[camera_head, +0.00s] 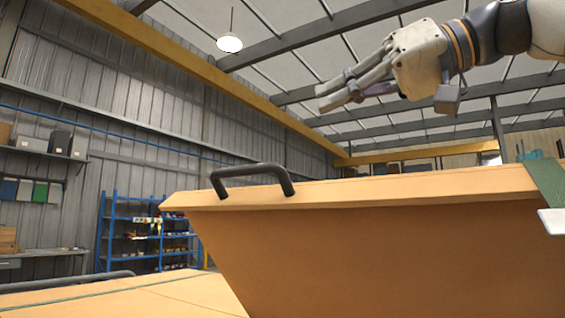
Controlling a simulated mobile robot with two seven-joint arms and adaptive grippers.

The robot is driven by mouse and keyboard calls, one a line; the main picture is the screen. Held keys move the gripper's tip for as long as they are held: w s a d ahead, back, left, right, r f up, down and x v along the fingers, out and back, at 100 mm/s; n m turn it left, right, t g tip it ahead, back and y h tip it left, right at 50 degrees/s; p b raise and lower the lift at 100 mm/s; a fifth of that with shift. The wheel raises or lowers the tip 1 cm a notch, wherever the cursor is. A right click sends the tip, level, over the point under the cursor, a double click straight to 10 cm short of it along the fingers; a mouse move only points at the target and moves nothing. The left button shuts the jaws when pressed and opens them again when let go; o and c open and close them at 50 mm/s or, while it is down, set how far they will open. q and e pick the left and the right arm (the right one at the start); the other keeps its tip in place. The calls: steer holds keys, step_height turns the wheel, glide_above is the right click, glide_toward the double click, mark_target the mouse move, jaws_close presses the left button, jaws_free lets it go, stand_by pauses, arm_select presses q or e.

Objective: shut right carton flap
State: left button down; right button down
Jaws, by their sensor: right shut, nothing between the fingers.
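The right carton flap (380,250) is a large orange-tan panel that fills the lower right of the head view. It stands raised at a tilt, with a dark bar handle (252,172) on its upper edge. My right gripper (324,98) is up in the air above the flap's edge, to the right of the handle and apart from it. Its fingers are together, point left and hold nothing. Another orange panel (185,297) lies nearly flat at the lower left, with a dark handle (65,282) on it. My left gripper is not in view.
A green strap (545,182) with a pale plate (553,221) lies over the flap's right end. Blue shelving (150,235) stands at the far wall, and a wall shelf with bins (40,143) is at the left. The air left of my right gripper is free.

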glide_above(266, 196)
steer(key=d, duration=0.1)
steer(key=shift+w+f, duration=0.2)
steer(key=shift+f, duration=0.35)
steer(key=shift+w+f, duration=0.15)
steer(key=shift+f, duration=0.35)
steer(key=shift+s+a+f, duration=0.2)
steer(key=shift+f, duration=0.35)
steer(key=shift+s+a+f, duration=0.15)
steer(key=shift+a+f, duration=0.05)
steer(key=shift+f, duration=0.35)
steer(key=shift+s+f, duration=0.15)
steer(key=shift+f, duration=0.2)
steer(key=shift+a+f, duration=0.15)
steer(key=shift+f, duration=0.2)
steer(key=shift+f, duration=0.1)
